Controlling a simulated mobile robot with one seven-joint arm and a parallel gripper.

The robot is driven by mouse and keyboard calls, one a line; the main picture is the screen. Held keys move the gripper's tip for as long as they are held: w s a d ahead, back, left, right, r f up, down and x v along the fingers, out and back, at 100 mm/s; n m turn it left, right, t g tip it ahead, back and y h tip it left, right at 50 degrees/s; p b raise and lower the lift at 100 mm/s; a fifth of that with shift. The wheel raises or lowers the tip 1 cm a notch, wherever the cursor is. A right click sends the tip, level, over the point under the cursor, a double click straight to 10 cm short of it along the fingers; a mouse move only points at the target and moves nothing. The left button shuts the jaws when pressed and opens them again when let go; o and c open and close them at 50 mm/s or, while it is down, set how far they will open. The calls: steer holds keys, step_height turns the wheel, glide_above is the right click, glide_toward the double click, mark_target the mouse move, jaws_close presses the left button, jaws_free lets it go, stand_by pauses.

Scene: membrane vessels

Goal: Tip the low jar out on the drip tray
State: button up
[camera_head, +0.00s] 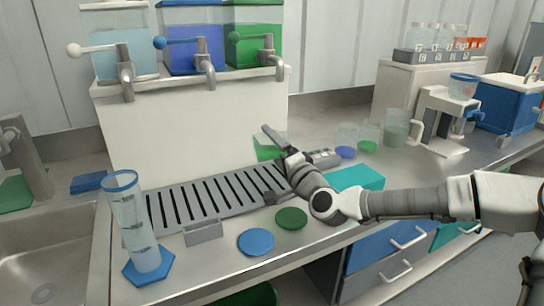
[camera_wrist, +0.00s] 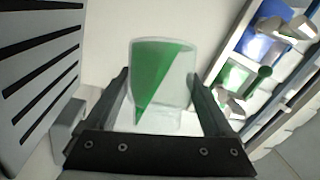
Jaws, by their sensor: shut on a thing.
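The low jar (camera_wrist: 160,75) is a clear, wide vessel with green liquid in it. In the wrist view my gripper (camera_wrist: 158,90) is shut on it, one finger on each side. The liquid lies slanted across the jar, toward the side where the tray shows, so the jar is tilted. In the head view the jar's green (camera_head: 266,150) shows partly behind my gripper (camera_head: 273,140), near the tray's back right end. The drip tray (camera_head: 172,222) is grey with dark slots; it also shows at left in the wrist view (camera_wrist: 45,82). I cannot see any liquid on it.
A white dispenser stand (camera_head: 180,140) with light blue, blue and green tanks rises behind the tray. A tall cylinder (camera_head: 130,220) stands at front left. A blue disc (camera_head: 256,242) and a green disc (camera_head: 291,218) lie in front. A teal box (camera_head: 357,178) and several clear vessels are right.

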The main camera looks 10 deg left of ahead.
mark_target(282, 133)
steer(key=m+t+b, duration=0.1)
steer(key=m, duration=0.1)
steer(key=r+m+t+b, duration=0.1)
steer(key=m, duration=0.1)
steer(key=shift+d+r+m, duration=0.2)
steer(key=shift+d+m, duration=0.1)
steer(key=shift+d, duration=0.1)
steer(key=shift+w+d+r+m+t+h+b, duration=0.1)
steer(key=shift+d+r+m+t+h+b, duration=0.25)
steer(key=shift+m, duration=0.5)
steer(key=shift+w+d+r+m+t+h+b, duration=0.1)
steer(key=shift+r+m+t+b, duration=0.1)
steer(key=shift+m+t+b, duration=0.35)
steer(key=shift+d+r+m+t+h+b, duration=0.25)
steer(key=shift+m+b, duration=0.25)
steer(key=shift+m, duration=0.6)
